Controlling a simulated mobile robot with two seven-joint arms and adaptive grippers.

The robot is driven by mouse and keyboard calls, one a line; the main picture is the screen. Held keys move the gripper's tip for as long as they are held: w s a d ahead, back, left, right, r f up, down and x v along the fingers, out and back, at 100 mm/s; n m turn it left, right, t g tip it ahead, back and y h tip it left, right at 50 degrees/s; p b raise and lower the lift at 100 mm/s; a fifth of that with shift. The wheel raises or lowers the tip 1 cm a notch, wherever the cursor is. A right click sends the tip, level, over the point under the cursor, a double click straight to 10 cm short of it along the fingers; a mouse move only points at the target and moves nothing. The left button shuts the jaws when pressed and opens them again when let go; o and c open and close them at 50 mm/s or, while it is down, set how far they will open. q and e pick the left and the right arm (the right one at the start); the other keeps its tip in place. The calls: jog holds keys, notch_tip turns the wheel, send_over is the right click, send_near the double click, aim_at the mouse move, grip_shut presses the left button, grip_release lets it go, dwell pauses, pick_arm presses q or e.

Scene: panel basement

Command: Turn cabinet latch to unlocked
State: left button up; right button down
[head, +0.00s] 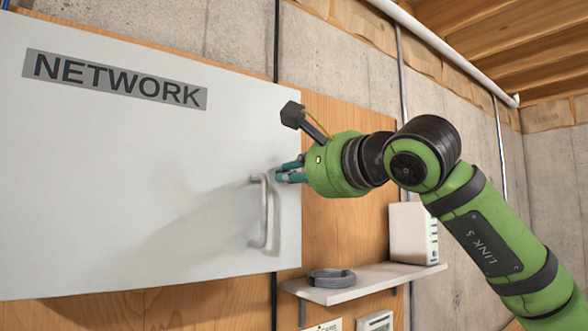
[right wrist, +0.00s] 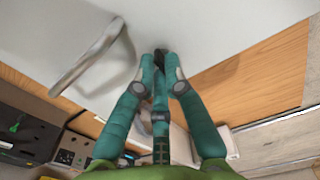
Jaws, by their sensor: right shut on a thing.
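The white cabinet (head: 110,180) carries a NETWORK label (head: 115,80) and a grey pull handle (head: 265,215) near its right edge. My right gripper (head: 282,174) reaches in from the right to the cabinet face, close beside the handle's upper end. In the right wrist view, its teal fingers (right wrist: 160,62) are closed together on a small dark part, the latch (right wrist: 161,55), by the cabinet's edge. The fingers hide most of the latch, so its turn angle cannot be told. The handle (right wrist: 88,58) stands to the left, apart from the fingers. My left gripper is out of view.
Below the gripper, a white shelf (head: 352,289) holds a grey ring (head: 331,278) and a white box with green lights (head: 413,233). A wooden backboard (head: 335,225) lies behind. A black cable (head: 276,40) runs vertically by the cabinet. Space in front of the cabinet face is clear.

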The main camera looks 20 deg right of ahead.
jog(key=shift+r+n, duration=0.1)
jog(key=shift+n, duration=0.5)
jog(key=c, duration=1.3)
grip_release()
jog(key=shift+w, duration=0.1)
jog(key=v, duration=1.2)
